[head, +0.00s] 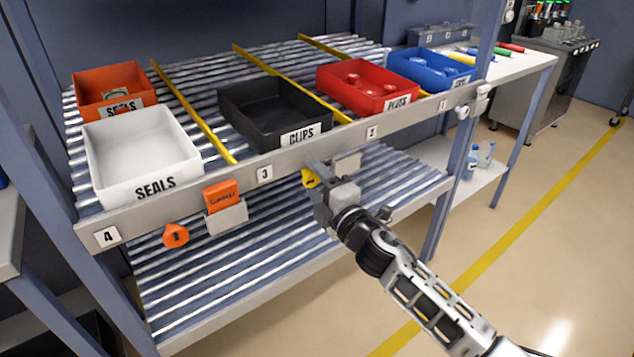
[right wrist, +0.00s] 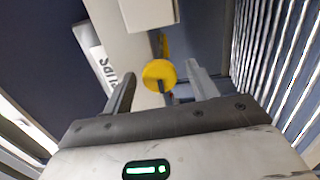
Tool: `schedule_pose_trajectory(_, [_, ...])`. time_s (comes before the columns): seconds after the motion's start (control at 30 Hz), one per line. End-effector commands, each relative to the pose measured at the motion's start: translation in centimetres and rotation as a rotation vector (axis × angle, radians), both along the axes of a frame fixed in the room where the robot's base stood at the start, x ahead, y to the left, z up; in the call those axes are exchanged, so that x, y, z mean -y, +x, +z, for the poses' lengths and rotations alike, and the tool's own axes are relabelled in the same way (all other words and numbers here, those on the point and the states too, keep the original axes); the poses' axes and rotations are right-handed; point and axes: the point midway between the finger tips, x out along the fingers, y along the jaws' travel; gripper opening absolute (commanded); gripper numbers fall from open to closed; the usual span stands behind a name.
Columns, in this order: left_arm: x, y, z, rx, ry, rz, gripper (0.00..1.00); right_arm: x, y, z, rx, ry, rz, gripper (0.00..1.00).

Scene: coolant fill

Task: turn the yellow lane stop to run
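The yellow lane stop (head: 309,179) is a small knob on the front rail of the upper shelf, between the number 3 and number 2 plates, below the black CLIPS bin. In the right wrist view it shows as a yellow disc (right wrist: 158,74) with a dark mark at its lower middle. My right gripper (head: 318,172) is at the knob and partly covers it in the head view. In the right wrist view its two fingers (right wrist: 161,88) are spread, one on each side of the disc, with gaps visible. My left gripper is not in view.
A pale box (right wrist: 147,12) is close by the yellow knob. Bins stand above: white SEALS (head: 142,150), black CLIPS (head: 272,108), red PLUGS (head: 367,88).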

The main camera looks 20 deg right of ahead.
Motion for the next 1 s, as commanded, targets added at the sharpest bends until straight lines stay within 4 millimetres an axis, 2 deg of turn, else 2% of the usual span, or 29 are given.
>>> schedule_pose_trajectory(0.17, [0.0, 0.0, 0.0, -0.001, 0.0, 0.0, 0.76, 0.1, -0.4, -0.1, 0.0, 0.002, 0.0, 0.58])
schedule_pose_trajectory(0.27, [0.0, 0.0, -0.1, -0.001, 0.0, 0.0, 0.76, 0.3, -1.6, -0.2, -0.001, 0.001, -0.001, 0.58])
schedule_pose_trajectory(0.7, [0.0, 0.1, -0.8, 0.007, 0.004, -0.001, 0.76, 1.9, -11.6, -1.3, -0.004, 0.001, -0.001, 0.58])
schedule_pose_trajectory(0.83, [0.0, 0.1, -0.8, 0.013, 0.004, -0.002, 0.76, 2.3, -13.8, -1.4, -0.003, 0.002, -0.001, 0.58])
schedule_pose_trajectory(1.0, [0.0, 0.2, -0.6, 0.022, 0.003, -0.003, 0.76, 2.6, -15.3, -1.4, 0.0, 0.001, -0.001, 0.58])
